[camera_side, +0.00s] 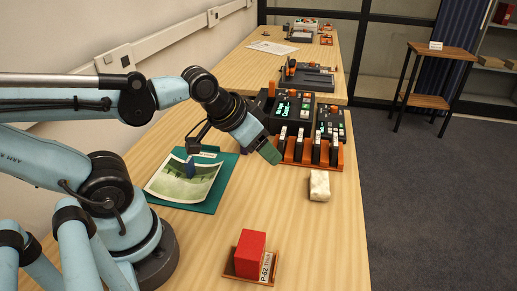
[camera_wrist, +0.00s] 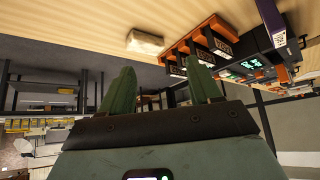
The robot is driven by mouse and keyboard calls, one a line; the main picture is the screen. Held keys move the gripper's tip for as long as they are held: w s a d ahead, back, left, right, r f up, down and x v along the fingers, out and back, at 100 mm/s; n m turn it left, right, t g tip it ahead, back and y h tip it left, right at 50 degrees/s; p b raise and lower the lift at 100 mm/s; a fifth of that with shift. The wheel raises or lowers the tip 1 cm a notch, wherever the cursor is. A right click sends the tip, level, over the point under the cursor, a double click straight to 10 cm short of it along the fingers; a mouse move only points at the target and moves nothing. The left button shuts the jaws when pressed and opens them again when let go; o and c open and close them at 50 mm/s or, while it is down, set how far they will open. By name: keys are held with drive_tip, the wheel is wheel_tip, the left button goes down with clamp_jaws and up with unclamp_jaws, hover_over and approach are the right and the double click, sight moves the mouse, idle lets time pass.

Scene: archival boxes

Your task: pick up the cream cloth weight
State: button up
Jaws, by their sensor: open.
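The cream cloth weight (camera_side: 319,185) is a small, pale, mottled block lying on the bare wooden table, in front of the orange rack in the side view. It also shows in the wrist view (camera_wrist: 146,43), above and beyond my fingers. My gripper (camera_side: 270,155) is raised above the table, to the left of the weight and apart from it. In the wrist view its two green fingers (camera_wrist: 162,85) stand apart with nothing between them.
An orange rack (camera_side: 305,164) with several dark upright items stands behind the weight. A red block (camera_side: 250,253) sits in a brown tray (camera_side: 236,276) at the front. A picture lies on a green board (camera_side: 207,206) at left. Table right of the board is clear.

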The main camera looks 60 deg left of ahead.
drive_tip(key=shift+o, duration=0.3)
drive_tip(key=o, duration=0.3)
drive_tip(key=m+y, duration=0.8)
drive_tip(key=m, duration=1.3)
approach(321, 185)
drive_tip(key=s+a+r, duration=0.1)
drive_tip(key=d+m, duration=0.1)
drive_tip(key=s+d+f+m+t+y, duration=0.1)
drive_tip(key=m, duration=0.1)
drive_tip(key=d+f+m+y, duration=0.1)
drive_tip(key=d+m, duration=0.1)
drive_tip(key=shift+s+t, duration=0.2)
drive_tip(key=shift+t, duration=0.1)
drive_tip(key=shift+f, duration=0.15)
drive_tip(key=x, duration=1.2)
drive_tip(key=shift+a+r, duration=0.1)
drive_tip(key=shift+r, duration=0.15)
